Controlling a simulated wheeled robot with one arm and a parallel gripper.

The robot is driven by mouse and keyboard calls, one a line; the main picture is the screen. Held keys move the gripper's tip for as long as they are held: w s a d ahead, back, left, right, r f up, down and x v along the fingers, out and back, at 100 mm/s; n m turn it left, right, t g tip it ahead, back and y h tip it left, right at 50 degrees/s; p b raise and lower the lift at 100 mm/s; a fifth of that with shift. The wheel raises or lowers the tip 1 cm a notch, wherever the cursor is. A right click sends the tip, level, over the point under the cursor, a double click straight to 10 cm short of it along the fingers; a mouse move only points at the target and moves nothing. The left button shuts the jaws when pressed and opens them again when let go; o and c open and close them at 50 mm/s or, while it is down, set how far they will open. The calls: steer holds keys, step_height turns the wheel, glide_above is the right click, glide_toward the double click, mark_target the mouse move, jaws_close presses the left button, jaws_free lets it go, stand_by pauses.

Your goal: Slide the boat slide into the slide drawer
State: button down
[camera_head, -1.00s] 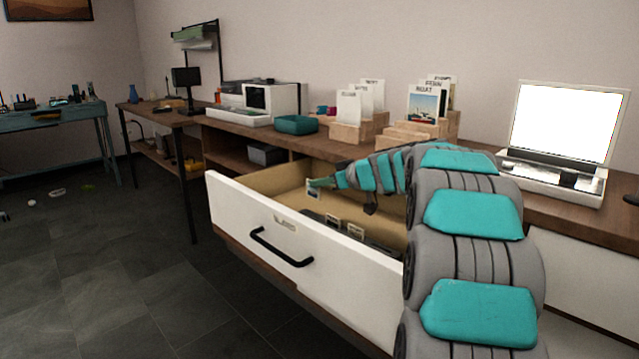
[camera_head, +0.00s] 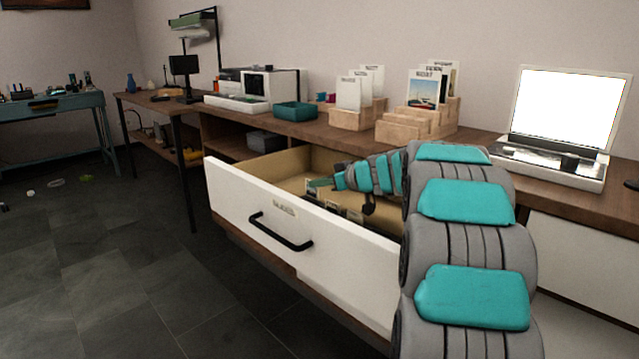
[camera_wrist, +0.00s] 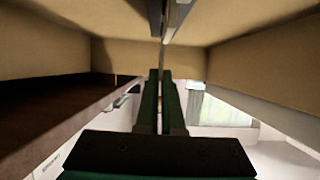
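The slide drawer (camera_head: 300,262) stands pulled out, with a white front, a black handle and a small label. My gripper (camera_head: 319,183) reaches into it from the right, low behind the front panel. At its tips is the boat slide (camera_head: 309,188), a small pale-framed square, its lower part hidden by the drawer front; its picture is too small to read. In the wrist view my gripper's dark green fingers (camera_wrist: 160,80) are close together, with a thin edge between their tips, towards grey rails (camera_wrist: 168,22). Whether the slide touches a slot cannot be told.
Other small slides (camera_head: 335,207) stand in the drawer, right of my gripper. On the desk above are wooden card holders (camera_head: 405,128), a teal tray (camera_head: 296,111) and a lit light box (camera_head: 560,110). The drawer's tan walls surround my gripper.

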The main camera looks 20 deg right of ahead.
steer(key=shift+f+b, duration=0.4)
steer(key=shift+b, duration=0.2)
steer(key=c, duration=1)
jaws_free()
steer(key=shift+v, duration=3.9)
steer(key=shift+r, duration=0.1)
steer(key=shift+r+p, duration=1.65)
steer(key=shift+r, duration=2.85)
